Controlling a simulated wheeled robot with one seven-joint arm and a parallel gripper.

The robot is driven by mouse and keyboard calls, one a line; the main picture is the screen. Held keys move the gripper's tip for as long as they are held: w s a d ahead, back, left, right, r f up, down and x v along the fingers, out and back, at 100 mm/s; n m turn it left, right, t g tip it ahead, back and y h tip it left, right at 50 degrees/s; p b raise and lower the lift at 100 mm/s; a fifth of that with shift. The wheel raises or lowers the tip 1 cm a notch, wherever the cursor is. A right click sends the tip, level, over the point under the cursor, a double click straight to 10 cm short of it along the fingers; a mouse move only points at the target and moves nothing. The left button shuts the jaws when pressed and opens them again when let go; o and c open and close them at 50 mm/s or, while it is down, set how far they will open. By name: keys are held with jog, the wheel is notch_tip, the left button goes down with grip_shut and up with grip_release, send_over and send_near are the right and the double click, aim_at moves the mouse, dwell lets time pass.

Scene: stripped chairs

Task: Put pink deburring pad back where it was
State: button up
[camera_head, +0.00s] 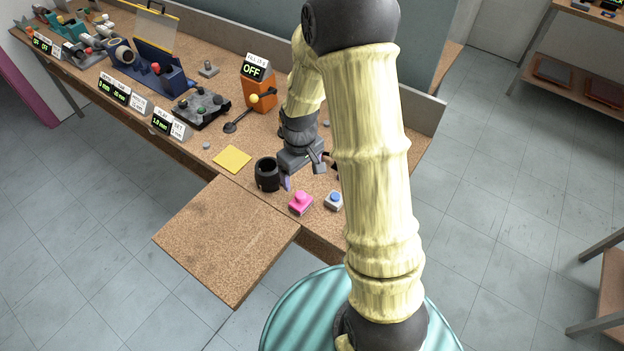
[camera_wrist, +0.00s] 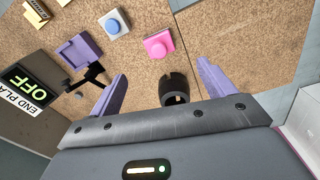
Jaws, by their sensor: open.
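The pink deburring pad (camera_head: 300,203) is a pink block with a raised knob, on the brown bench near its front edge. It also shows in the wrist view (camera_wrist: 158,45). My gripper (camera_head: 307,172) is above the bench, behind the pad and apart from it. In the wrist view its purple fingers (camera_wrist: 162,70) are spread wide with nothing held. The pad lies beyond the fingertips, between their lines. Which spot the pad came from cannot be told.
A black cup (camera_head: 267,174) stands left of the pad, close to my gripper. A white block with a blue knob (camera_head: 334,201) sits right of the pad. A purple holder (camera_wrist: 79,50) and a black lever are nearby. A yellow sheet (camera_head: 232,159) lies left; the protruding board (camera_head: 225,235) is bare.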

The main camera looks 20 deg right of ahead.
jog(key=s+r+m+t, duration=0.2)
jog(key=s+r+m, duration=0.2)
jog(key=s+r, duration=0.7)
jog(key=shift+s+m, duration=0.4)
jog(key=shift+s, duration=0.35)
